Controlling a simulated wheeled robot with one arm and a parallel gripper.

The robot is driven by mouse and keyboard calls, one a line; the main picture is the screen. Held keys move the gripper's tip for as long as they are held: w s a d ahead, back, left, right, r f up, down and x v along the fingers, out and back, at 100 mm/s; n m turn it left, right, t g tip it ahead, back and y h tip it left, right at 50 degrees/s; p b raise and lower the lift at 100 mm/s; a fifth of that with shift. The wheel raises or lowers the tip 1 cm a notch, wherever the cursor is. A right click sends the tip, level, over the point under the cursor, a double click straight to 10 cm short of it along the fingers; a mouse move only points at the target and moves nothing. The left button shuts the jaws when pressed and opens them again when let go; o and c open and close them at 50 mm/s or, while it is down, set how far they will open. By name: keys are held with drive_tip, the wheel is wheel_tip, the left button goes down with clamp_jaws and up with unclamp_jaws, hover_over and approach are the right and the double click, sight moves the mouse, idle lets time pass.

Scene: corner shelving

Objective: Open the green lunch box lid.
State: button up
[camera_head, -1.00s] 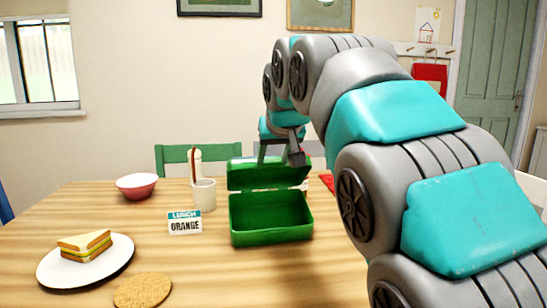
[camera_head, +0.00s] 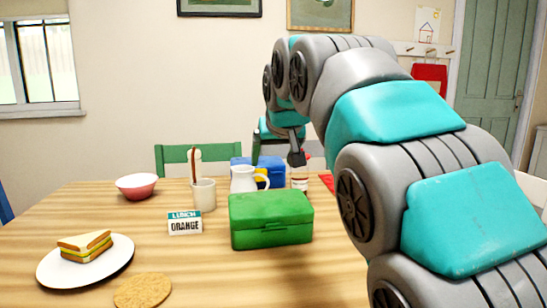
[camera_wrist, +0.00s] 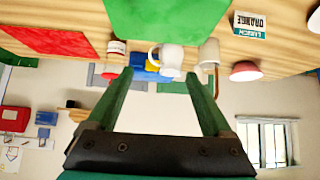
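The green lunch box (camera_head: 271,225) stands on the table in the head view with its lid (camera_head: 270,205) down and shut. Its green top also fills the top middle of the wrist view (camera_wrist: 165,18), which is upside down. My gripper (camera_head: 277,150) is above and behind the box, apart from it. In the wrist view my gripper (camera_wrist: 158,75) has its two green fingers wide apart with nothing held between them. The box's inside is hidden by the lid.
Behind the box stand a white pitcher (camera_head: 242,180), a blue box (camera_head: 270,168) and a small jar (camera_head: 300,182). A cup (camera_head: 204,195), an ORANGE lunch card (camera_head: 185,223), a pink bowl (camera_head: 137,187) and a sandwich plate (camera_head: 112,262) are to the left.

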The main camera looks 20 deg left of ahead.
drive_tip(key=v, duration=0.7)
drive_tip(key=shift+s+d+r, duration=0.15)
drive_tip(key=shift+s+r, duration=0.1)
idle(0.4)
